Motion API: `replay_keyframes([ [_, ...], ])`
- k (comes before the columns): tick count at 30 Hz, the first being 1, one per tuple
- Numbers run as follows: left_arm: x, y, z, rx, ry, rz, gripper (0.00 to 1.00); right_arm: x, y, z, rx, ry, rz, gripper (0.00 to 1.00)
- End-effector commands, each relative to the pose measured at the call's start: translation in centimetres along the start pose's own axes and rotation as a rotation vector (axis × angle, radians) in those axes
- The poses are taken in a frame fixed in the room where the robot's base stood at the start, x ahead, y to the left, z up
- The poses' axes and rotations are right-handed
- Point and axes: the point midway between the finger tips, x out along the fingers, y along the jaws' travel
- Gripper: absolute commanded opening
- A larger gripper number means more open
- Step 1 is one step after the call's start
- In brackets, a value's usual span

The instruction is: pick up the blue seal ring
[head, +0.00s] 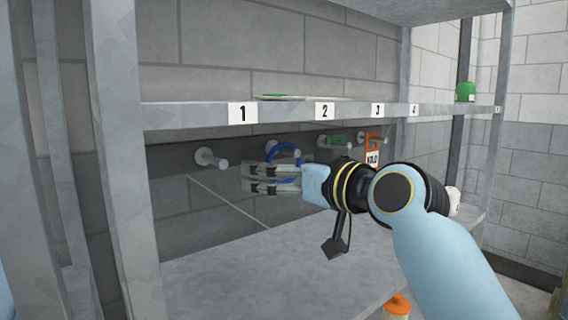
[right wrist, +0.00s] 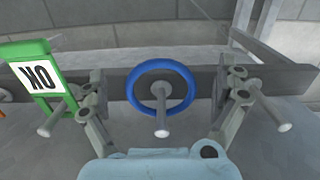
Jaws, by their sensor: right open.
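The blue seal ring (right wrist: 187,88) hangs around a grey peg (right wrist: 162,122) on the dark rail in the right wrist view. My right gripper (right wrist: 160,80) is open, with one finger on each side of the ring. Both fingers look clear of it, and nothing is held. In the head view this gripper (head: 250,179) reaches in from the right, below the upper shelf. My left gripper is not in view.
A bare peg (head: 210,157) stands under number 1. A green OK tag (right wrist: 30,75) hangs on the neighbouring peg, close to one finger. An orange tag (head: 374,141) hangs farther right. The numbered shelf (head: 190,116) is above; the lower shelf (head: 215,275) is mostly clear.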

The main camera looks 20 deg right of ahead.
Motion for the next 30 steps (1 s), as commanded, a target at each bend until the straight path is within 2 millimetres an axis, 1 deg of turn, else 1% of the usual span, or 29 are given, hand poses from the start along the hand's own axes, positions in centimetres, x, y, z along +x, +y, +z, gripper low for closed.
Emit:
replay_keyframes([
  [3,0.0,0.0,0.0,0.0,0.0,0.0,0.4,0.0,0.0,0.0,0.0,0.0,0.0,1.0],
  [4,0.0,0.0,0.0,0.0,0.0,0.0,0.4,0.0,0.0,0.0,0.0,0.0,0.0,0.97],
  [12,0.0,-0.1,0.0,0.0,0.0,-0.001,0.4,-0.1,0.0,0.0,0.0,0.0,0.0,0.62],
  [14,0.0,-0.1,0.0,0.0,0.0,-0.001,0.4,-0.1,0.0,0.0,0.0,0.0,0.0,0.55],
  [24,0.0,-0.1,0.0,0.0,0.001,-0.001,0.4,-0.1,0.0,-0.1,0.0,0.001,0.0,0.55],
  [26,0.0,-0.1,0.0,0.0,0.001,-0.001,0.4,-0.1,0.0,-0.3,0.0,0.001,0.0,0.55],
  [30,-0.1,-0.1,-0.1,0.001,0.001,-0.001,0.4,-0.1,0.0,-1.6,-0.002,0.004,-0.001,0.55],
])
